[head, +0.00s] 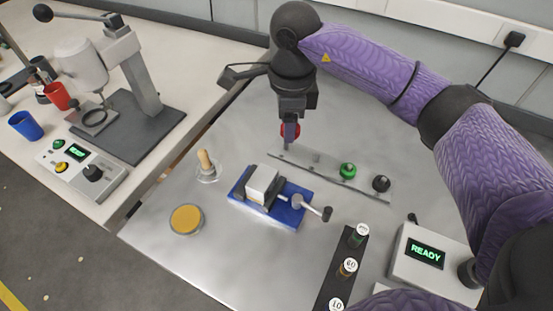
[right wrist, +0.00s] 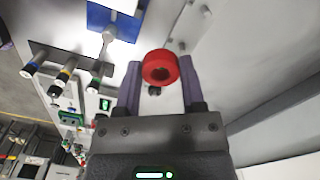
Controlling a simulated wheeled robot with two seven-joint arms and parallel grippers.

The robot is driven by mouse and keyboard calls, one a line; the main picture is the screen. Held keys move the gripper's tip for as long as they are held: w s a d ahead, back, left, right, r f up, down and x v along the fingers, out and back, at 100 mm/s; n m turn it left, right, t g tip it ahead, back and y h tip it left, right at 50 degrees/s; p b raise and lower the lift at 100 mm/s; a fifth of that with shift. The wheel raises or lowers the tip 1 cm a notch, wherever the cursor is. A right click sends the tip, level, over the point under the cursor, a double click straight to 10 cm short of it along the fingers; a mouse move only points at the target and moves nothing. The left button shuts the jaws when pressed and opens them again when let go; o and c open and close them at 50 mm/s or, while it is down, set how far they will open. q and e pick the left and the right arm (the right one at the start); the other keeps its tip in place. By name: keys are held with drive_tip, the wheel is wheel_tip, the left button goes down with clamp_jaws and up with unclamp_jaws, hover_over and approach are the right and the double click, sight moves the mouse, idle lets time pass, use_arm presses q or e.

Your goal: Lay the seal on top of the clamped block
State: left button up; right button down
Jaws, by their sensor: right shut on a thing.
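The seal looks to be the red ring (right wrist: 161,67), held between the two fingers of my right gripper (right wrist: 158,85). In the head view the red ring (head: 291,130) is partly hidden by the right gripper (head: 290,138), which is over the far left end of the peg rail; I cannot tell whether the ring is clear of the rail. The pale block (head: 262,181) sits clamped in a blue vise (head: 287,214), nearer and left of the gripper. Its top looks bare. The left gripper is not in view.
The peg rail (head: 330,172) carries a green piece (head: 348,170) and a black piece (head: 381,183). A wooden-handled tool (head: 206,165), a yellow-filled dish (head: 186,219) and a dark strip of capped vials (head: 342,268) surround the vise. A READY box (head: 425,252) stands at right.

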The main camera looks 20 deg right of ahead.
wheel_tip(320, 180, up, 3)
hover_over(259, 178)
wheel_tip(259, 178, down, 10)
drive_tip(key=shift+r+b, duration=0.1)
drive_tip(key=shift+b, duration=0.8)
drive_tip(key=shift+r, duration=0.1)
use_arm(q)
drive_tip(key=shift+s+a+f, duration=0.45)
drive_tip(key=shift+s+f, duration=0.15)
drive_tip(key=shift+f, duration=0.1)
